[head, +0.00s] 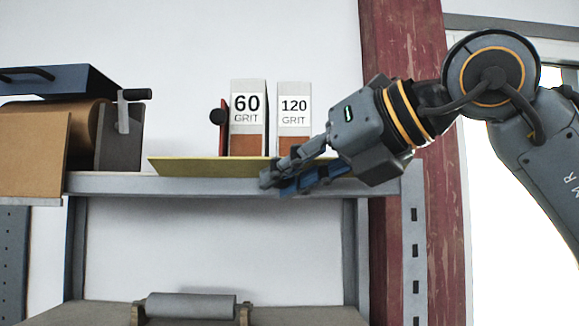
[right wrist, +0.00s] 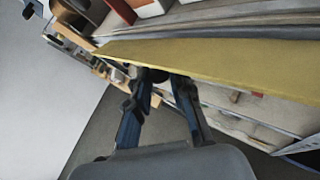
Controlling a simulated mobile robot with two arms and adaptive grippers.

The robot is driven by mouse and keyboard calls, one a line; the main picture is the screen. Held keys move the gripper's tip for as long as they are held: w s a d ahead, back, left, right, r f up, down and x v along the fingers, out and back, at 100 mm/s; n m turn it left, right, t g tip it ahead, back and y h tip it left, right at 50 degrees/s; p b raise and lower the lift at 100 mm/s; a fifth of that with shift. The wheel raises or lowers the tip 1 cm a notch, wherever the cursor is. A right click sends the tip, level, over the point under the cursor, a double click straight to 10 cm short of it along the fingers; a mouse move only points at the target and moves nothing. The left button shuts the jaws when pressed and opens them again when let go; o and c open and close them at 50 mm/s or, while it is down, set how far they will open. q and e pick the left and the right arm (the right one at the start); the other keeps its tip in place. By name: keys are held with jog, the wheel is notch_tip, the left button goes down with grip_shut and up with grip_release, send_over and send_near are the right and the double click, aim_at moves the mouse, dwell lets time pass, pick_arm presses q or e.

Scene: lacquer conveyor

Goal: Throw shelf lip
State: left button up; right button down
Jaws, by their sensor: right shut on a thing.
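The shelf lip is a long flat yellow strip (head: 205,166) along the front of the grey shelf, below the grit boxes. Its left end sticks out in a slanted point, and its right part is hidden behind my right gripper. My right gripper (head: 272,180) reaches in from the right, its dark and blue fingers at the strip's front edge, and is shut on it. In the right wrist view, the yellow strip (right wrist: 215,62) runs across the picture, and the fingertips (right wrist: 162,76) meet its near edge. My left gripper is not in view.
Two boxes, 60 grit (head: 247,140) and 120 grit (head: 293,143), stand behind the lip with a reddish divider at their left. A brown roll (head: 75,125) in a holder is at the left. A grey roller (head: 190,306) lies lower down. A red post (head: 385,50) stands at the right.

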aim_at(262, 163)
jog(key=r+m+g+p, duration=0.1)
jog(key=g+p, duration=0.1)
jog(key=p, duration=0.2)
jog(key=w+r+m+g+h+p, duration=0.1)
jog(key=r+m+g+p, duration=0.1)
jog(key=p, duration=0.3)
jog(key=r+m+g+p, duration=0.1)
jog(key=r+g+p, duration=0.1)
jog(key=g+p, duration=0.1)
jog(key=shift+w+m+g+h+p, duration=0.15)
jog(key=shift+m+g+h+p, duration=0.15)
jog(key=shift+p, duration=0.35)
jog(key=shift+w+r+m+g+p, duration=0.1)
jog(key=shift+w+m+g+p, duration=0.2)
jog(key=shift+g+p, duration=0.3)
jog(key=shift+w+r+m+g+p, duration=0.1)
jog(key=shift+w+m+g+p, duration=0.25)
jog(key=shift+g, duration=0.45)
jog(key=c, duration=1.2)
grip_release()
jog(key=shift+d+r, duration=0.15)
jog(key=shift+v, duration=3.5)
